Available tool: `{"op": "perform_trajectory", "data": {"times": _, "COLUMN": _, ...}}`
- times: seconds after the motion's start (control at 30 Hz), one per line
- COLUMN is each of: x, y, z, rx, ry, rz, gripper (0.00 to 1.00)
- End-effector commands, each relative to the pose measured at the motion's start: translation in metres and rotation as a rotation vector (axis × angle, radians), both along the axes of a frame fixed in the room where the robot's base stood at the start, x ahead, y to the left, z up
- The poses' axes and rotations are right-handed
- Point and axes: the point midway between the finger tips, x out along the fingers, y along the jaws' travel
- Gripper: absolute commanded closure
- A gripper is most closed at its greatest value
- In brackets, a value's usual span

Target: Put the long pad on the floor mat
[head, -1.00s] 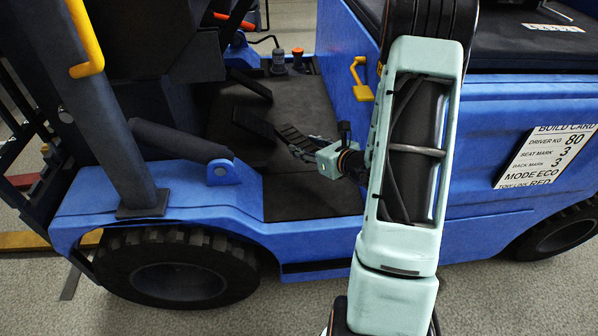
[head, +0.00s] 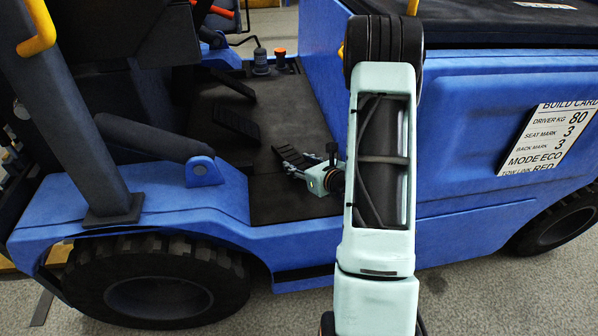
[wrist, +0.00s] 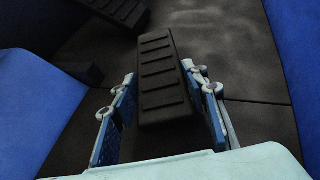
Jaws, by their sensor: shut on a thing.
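The long pad (wrist: 162,72) is black with cross ribs. My gripper (wrist: 160,88) is shut on it, a blue-faced finger on each side, and it points out ahead of the fingers. In the head view the pad (head: 289,155) and my gripper (head: 303,168) are low in the cab, over its right front part. The floor mat (head: 290,110) is the dark cab floor covering, also visible in the wrist view (wrist: 215,45). I cannot tell whether the pad touches the mat.
A ribbed pedal (head: 236,122) and another dark pedal (head: 233,83) stand left of the pad. A black cylinder (head: 155,137) and blue bracket (head: 203,171) lie farther left. The blue body side (head: 315,75) bounds the right. Levers (head: 262,60) stand at the back.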

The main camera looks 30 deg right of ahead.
Motion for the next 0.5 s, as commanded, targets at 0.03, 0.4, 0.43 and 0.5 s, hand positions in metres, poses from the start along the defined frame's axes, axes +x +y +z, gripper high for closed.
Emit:
{"op": "perform_trajectory", "data": {"times": 0.03, "x": 0.000, "y": 0.000, "z": -0.013, "rx": 0.001, "ry": 0.001, "rz": 0.001, "gripper": 0.87}}
{"op": "perform_trajectory", "data": {"times": 0.4, "x": 0.000, "y": 0.000, "z": -0.022, "rx": 0.001, "ry": -0.001, "rz": 0.001, "gripper": 0.87}}
{"op": "perform_trajectory", "data": {"times": 0.43, "x": 0.000, "y": 0.000, "z": -0.023, "rx": 0.001, "ry": -0.001, "rz": 0.001, "gripper": 0.87}}
{"op": "perform_trajectory", "data": {"times": 0.5, "x": 0.000, "y": 0.000, "z": -0.024, "rx": 0.001, "ry": 0.001, "rz": 0.001, "gripper": 0.54}}
